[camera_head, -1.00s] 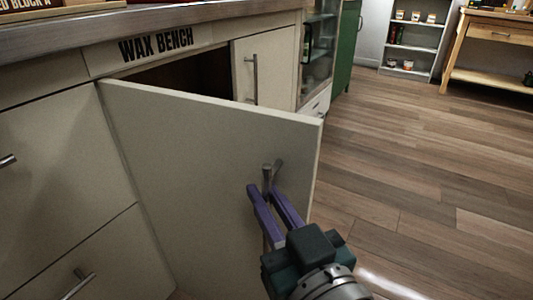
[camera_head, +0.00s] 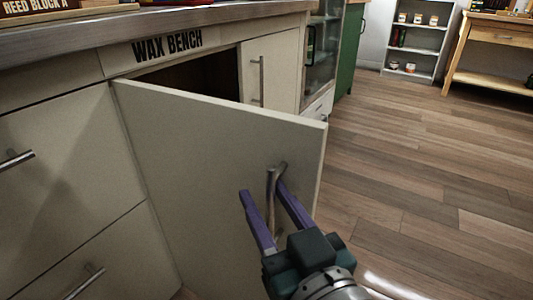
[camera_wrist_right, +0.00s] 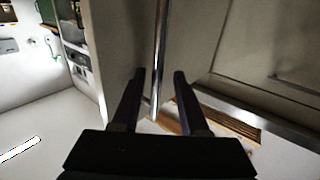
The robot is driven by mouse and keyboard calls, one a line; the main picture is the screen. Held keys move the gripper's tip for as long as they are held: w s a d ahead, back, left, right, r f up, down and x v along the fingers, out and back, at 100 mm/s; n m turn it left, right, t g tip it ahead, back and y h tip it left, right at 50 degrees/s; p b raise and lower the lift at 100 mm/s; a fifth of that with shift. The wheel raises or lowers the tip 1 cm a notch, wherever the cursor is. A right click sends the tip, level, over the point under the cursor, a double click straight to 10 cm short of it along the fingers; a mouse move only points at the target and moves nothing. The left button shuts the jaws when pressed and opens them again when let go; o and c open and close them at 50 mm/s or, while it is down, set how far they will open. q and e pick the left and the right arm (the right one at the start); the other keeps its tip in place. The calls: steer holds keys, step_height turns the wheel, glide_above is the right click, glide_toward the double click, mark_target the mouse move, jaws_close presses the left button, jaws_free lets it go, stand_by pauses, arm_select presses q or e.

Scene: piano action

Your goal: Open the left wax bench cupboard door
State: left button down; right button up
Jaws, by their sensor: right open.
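The left wax bench cupboard door (camera_head: 210,150) stands swung out from the bench in the head view, with a dark gap behind its top edge. Its vertical metal bar handle (camera_head: 271,190) is near the door's free edge. My right gripper (camera_head: 262,188) is open, its two purple fingers on either side of the handle. In the right wrist view the handle (camera_wrist_right: 159,60) runs between the dark, parted fingers (camera_wrist_right: 158,75). I cannot tell whether either finger touches it. My left gripper is not in view.
The right cupboard door (camera_head: 268,70) is shut, with its own bar handle. Drawers with handles (camera_head: 15,160) are at the left. The countertop (camera_head: 150,22) runs above. Open wooden floor (camera_head: 430,170) lies to the right, with shelves (camera_head: 415,40) and a wooden table (camera_head: 495,50) beyond.

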steer(key=shift+s+d+r+p, duration=0.1)
steer(key=shift+s+d+p, duration=0.1)
steer(key=shift+s+p, duration=0.2)
steer(key=p+v, duration=0.2)
steer(key=v, duration=0.7)
steer(key=shift+p, duration=0.3)
